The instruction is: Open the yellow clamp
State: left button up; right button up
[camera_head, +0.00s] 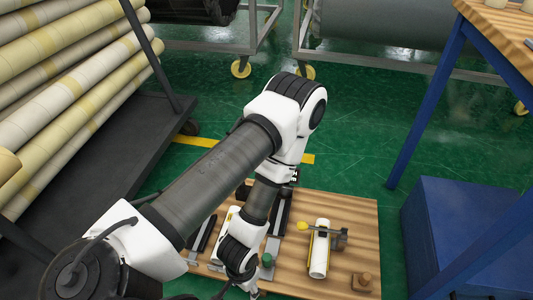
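A white roll (319,258) with a yellow stripe lies on a wooden board (345,208) at the lower middle right. My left arm comes in from the lower left and bends down over the board. Its wrist end is left of the roll, apart from it. The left gripper's fingers are mostly hidden or cut off at the bottom edge. My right gripper is not in view.
Dark and metal bars and a small green knob (267,260) are on the board around my arm. A blue box (465,225) and a table leg stand right. A rack of wrapped rolls (70,90) fills the left.

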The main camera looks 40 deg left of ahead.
aim_at(301, 225)
jog(key=j+u, duration=0.4)
jog(key=j, duration=0.2)
jog(key=k+j+u, duration=0.15)
jog(key=j+u, duration=0.25)
jog(key=l, duration=0.1)
